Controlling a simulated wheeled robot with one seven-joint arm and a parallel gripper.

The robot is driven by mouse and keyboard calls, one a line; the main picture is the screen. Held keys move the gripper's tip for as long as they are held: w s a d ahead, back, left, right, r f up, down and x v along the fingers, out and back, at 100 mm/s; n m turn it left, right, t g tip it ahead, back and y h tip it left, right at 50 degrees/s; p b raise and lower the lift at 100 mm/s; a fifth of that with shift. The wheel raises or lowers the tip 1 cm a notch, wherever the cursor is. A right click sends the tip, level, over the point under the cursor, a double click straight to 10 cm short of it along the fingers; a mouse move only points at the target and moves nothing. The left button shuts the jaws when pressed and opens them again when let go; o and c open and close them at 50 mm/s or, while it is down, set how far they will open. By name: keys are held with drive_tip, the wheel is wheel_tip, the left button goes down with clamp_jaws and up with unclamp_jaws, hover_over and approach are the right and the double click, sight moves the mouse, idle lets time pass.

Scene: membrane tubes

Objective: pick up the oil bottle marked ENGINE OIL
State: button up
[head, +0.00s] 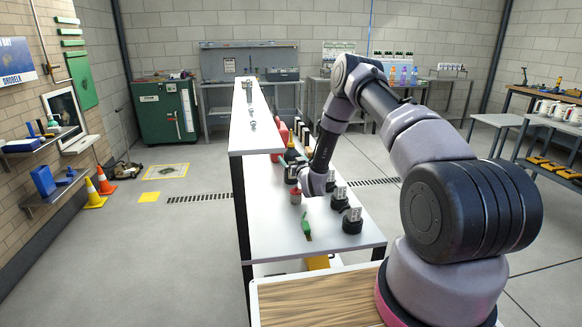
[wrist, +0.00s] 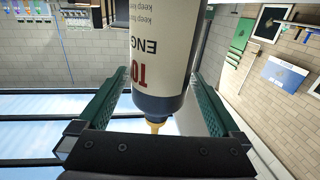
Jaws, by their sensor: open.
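The oil bottle (wrist: 160,55) fills the middle of the wrist view, upside down in the picture. It has a cream label with part of "ENG" and red letters showing, a dark blue shoulder and a yellow tip. My gripper (wrist: 160,80) is open, with one green finger on each side of the bottle and gaps between fingers and bottle. In the head view my gripper (head: 299,174) is low over the white table, beside a dark bottle (head: 291,154) that appears to be the same one. The arm partly hides that area.
A small red container (head: 296,196), a green item (head: 306,225) and several black holders with grey plates (head: 352,221) stand on the white table (head: 275,238). Red containers (head: 282,134) stand behind the bottle. A raised white shelf (head: 244,130) runs along the left.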

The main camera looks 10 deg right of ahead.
drive_tip(key=shift+w, duration=0.55)
drive_tip(key=shift+a, duration=0.1)
clamp_jaws()
